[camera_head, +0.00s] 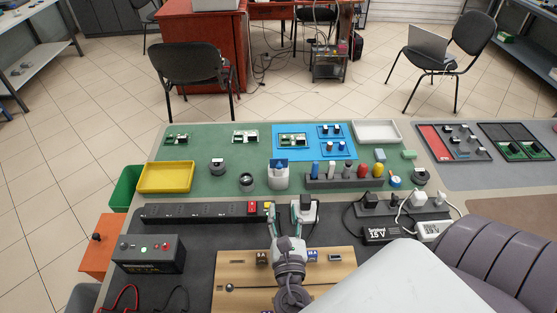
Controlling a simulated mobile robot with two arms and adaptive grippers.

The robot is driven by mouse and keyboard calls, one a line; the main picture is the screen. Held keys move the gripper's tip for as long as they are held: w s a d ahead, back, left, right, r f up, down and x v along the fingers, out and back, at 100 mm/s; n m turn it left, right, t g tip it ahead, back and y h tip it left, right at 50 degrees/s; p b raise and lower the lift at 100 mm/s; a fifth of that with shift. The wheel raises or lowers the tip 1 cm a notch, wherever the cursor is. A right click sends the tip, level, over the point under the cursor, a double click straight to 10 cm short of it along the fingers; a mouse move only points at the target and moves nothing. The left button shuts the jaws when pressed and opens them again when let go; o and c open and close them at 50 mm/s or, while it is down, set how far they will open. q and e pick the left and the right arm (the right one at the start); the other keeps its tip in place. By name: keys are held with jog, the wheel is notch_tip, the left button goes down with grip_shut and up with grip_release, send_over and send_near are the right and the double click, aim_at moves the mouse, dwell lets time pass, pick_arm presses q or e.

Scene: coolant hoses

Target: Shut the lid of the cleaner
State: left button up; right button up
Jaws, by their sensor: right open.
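I cannot clearly identify the cleaner. A white container (278,181) with a blue top stands upright on the green mat (210,142), and I cannot tell whether that top is a lid or whether it is open. My right gripper (283,211) reaches up from the bottom middle, over the wooden board and dark mat. Its fingers are apart with nothing seen between them. It is nearer to me than the white container and apart from it in the picture. My left gripper is out of view.
A black power strip (200,213) lies left of the right gripper. A white-and-dark device (310,210) sits close to its right. A rack (345,181) of coloured pieces, a yellow tray (165,177) and small round dark pots (247,182) stand on the green mat. Plugs and cables lie at right.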

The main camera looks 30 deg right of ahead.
aim_at(279, 168)
jog(key=p+x, duration=0.3)
jog(key=x, duration=0.8)
jog(key=shift+w+d+r, duration=0.1)
jog(key=shift+w+r, duration=0.05)
jog(key=shift+w, duration=0.1)
jog(key=shift+w+d, duration=0.25)
jog(key=shift+w, duration=0.25)
jog(key=shift+w+d, duration=0.1)
jog(key=shift+c, duration=0.5)
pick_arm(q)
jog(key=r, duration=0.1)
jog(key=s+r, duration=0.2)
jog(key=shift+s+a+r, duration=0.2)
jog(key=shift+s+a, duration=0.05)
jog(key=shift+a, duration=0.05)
pick_arm(e)
grip_shut()
